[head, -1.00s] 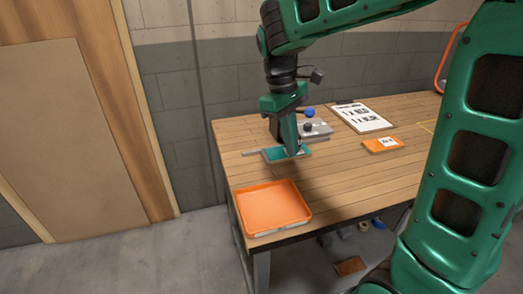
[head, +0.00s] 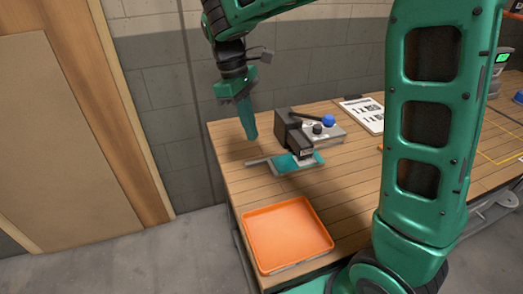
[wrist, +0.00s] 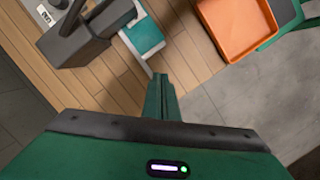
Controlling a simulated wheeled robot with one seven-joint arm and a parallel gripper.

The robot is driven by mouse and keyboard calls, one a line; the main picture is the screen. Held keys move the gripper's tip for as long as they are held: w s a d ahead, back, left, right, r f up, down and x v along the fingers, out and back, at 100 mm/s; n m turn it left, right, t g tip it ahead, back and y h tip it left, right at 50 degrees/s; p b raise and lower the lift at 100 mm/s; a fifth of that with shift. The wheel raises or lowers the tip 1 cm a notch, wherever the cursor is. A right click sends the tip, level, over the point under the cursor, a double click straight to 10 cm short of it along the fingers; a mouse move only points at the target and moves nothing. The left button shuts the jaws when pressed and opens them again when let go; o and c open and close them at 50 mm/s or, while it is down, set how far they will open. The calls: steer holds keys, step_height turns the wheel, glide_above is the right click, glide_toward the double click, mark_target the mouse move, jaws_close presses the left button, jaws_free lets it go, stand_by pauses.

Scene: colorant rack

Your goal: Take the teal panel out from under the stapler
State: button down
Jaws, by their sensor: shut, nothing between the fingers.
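The teal panel (head: 285,165) lies on the left part of the wooden table, with the stapler's lower front end over its far part. The black stapler (head: 290,128) stands tilted above it. In the wrist view the teal panel (wrist: 147,36) has a white strip along its edge, beside the dark stapler (wrist: 78,42). My gripper (head: 251,134) is shut and empty, left of the stapler, apart from both things. In the wrist view its closed fingertips (wrist: 160,80) point toward the panel with a gap. The panel's part under the stapler is hidden.
An orange tray (head: 288,236) sits at the table's near edge. A grey block with a blue knob (head: 328,121) stands just behind the stapler. A clipboard (head: 360,111) lies farther right. Bare table (head: 225,150) is free to the left. My arm hides part of the right side.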

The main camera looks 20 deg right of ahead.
mark_target(274, 173)
steer(key=x, duration=1)
steer(key=shift+w, duration=0.15)
steer(key=shift+s+d, duration=1.35)
steer(key=shift+d, duration=0.05)
steer(key=shift+s, duration=0.1)
